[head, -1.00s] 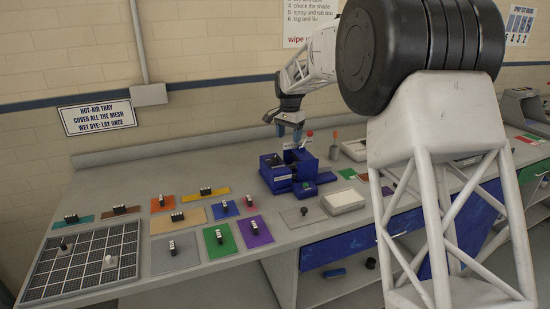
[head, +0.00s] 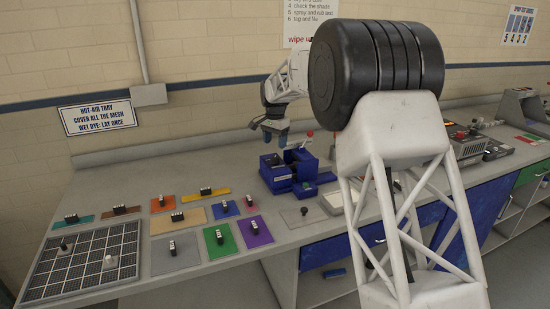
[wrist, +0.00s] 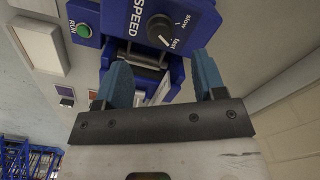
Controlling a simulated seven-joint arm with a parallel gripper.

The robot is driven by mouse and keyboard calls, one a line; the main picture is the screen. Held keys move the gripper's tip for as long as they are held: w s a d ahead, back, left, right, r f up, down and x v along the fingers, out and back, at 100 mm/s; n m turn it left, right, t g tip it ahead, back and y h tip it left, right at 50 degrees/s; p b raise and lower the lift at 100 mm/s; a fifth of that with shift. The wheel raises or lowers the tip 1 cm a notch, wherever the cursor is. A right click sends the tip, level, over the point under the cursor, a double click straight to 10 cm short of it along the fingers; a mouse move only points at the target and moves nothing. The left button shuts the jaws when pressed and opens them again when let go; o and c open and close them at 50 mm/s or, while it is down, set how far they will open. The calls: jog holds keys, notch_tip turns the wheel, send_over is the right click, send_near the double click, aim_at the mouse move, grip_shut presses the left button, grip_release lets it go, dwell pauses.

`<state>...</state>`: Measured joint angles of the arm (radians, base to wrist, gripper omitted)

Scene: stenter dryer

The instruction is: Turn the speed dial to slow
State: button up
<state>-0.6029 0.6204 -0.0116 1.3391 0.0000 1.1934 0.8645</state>
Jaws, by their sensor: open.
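The speed dial (wrist: 160,29) is a round black knob on a blue panel marked SPEED, slow and fast, in the wrist view. Its light pointer mark looks turned toward the fast side. My gripper (wrist: 162,78) is open, with its two blue fingers apart and nothing between them. The dial lies beyond the fingertips in that view, and no contact shows. In the head view my gripper (head: 275,138) hangs just above the blue machine (head: 284,180). The dial cannot be made out there.
A green RUN button (wrist: 84,30) is beside the SPEED panel. A red-knobbed lever (head: 309,134) rises at the machine's back right. Coloured sample plates with black handles and a mesh tray (head: 90,262) cover the bench's left.

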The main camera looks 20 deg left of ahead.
aim_at(275, 157)
jog(key=shift+f, duration=3.55)
jog(key=c, duration=0.9)
jog(key=shift+n, duration=0.5)
jog(key=n, duration=1.1)
